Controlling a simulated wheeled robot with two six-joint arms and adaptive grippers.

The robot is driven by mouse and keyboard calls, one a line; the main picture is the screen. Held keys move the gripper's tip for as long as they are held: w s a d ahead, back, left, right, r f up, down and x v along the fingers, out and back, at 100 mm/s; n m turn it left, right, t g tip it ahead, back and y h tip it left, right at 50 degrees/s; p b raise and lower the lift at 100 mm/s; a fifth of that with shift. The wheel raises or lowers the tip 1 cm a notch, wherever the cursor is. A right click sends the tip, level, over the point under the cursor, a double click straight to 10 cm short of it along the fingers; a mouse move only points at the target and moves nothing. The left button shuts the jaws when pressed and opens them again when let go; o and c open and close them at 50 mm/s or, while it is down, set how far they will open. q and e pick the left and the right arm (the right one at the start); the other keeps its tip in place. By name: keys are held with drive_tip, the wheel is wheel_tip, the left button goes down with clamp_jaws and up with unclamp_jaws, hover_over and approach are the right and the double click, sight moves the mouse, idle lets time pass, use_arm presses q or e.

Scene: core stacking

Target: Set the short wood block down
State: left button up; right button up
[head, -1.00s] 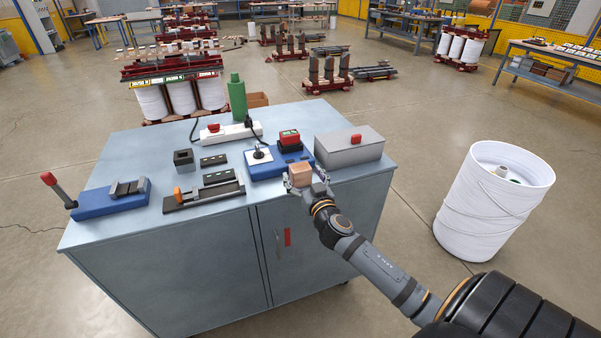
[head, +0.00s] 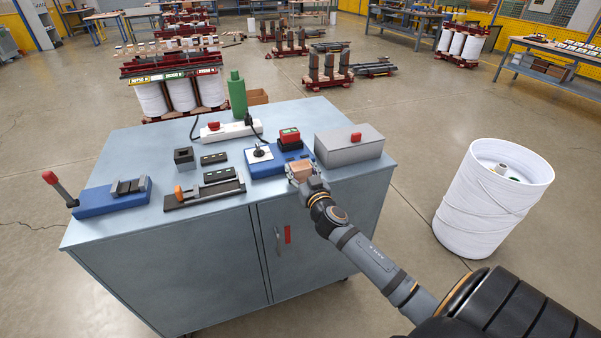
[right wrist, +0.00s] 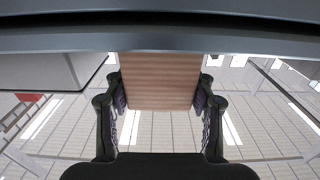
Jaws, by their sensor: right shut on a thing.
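The short wood block (head: 302,167) is light brown and sits between the fingers of my right gripper (head: 301,177), at the front right edge of the grey cabinet top (head: 140,165). In the right wrist view the block (right wrist: 160,78) shows a broad grained face, with a finger of the right gripper (right wrist: 160,95) against each side. Its far end meets the grey cabinet edge (right wrist: 250,38) in that picture. I cannot tell whether it rests on the top. My left gripper is not in view.
Close behind the block are a blue fixture (head: 265,168) with a red button box (head: 290,139) and a grey box with a red knob (head: 350,146). A black slide fixture (head: 203,193) lies to the left. A white drum (head: 490,205) stands on the floor at right.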

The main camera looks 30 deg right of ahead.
sight(300, 165)
wheel_tip(300, 165, up, 10)
drive_tip(key=shift+r+p, duration=0.1)
drive_tip(key=shift+p, duration=0.75)
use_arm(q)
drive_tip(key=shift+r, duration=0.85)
